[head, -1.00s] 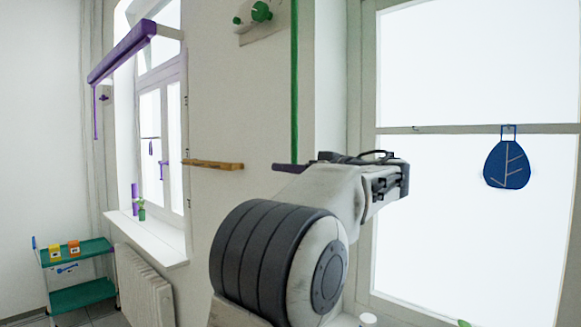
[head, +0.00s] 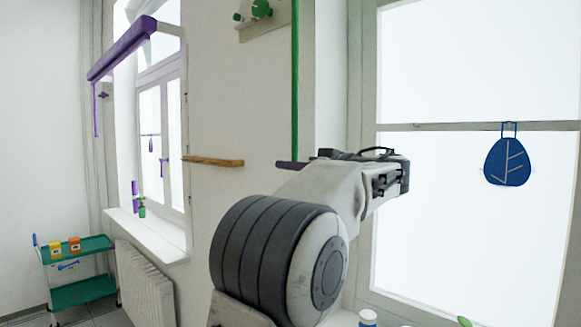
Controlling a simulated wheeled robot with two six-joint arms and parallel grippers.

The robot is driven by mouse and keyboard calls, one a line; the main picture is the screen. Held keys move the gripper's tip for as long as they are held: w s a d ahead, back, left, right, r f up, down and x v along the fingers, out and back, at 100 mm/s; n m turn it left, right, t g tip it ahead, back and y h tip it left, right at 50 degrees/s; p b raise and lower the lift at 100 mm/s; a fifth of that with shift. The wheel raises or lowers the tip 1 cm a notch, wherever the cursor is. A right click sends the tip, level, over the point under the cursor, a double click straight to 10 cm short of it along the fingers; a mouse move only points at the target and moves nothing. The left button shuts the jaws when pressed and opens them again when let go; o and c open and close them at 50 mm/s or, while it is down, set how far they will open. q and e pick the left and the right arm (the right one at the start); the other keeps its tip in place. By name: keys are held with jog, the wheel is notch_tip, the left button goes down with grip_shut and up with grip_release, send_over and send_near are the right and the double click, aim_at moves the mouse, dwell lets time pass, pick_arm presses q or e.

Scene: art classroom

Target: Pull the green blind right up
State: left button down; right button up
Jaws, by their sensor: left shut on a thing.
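A taut green cord (head: 295,80) hangs straight down from the top edge in front of the wall beside the right window. The green blind itself is not in view. My left gripper (head: 292,165) is at the cord's lower visible end and shut on it; a dark finger shows there, and my own arm hides most of the rest. A plate with a green knob (head: 261,9) is on the wall at the top, left of the cord. My right gripper is not in view.
The left window has a purple blind (head: 122,47), rolled up, with a purple cord (head: 96,110). A wooden ledge (head: 213,161) juts from the wall. A radiator (head: 145,285) and green trolley (head: 82,292) stand at left. A blue leaf ornament (head: 508,162) hangs at the right window.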

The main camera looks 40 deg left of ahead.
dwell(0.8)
pick_arm(q)
notch_tip(320, 180, up, 9)
jog(key=p, duration=0.4)
jog(key=shift+w+f, duration=0.1)
jog(key=shift+f, duration=0.05)
jog(key=shift+r, duration=0.6)
jog(key=c, duration=0.9)
grip_release()
jog(key=shift+o, duration=0.5)
jog(key=shift+f, duration=0.1)
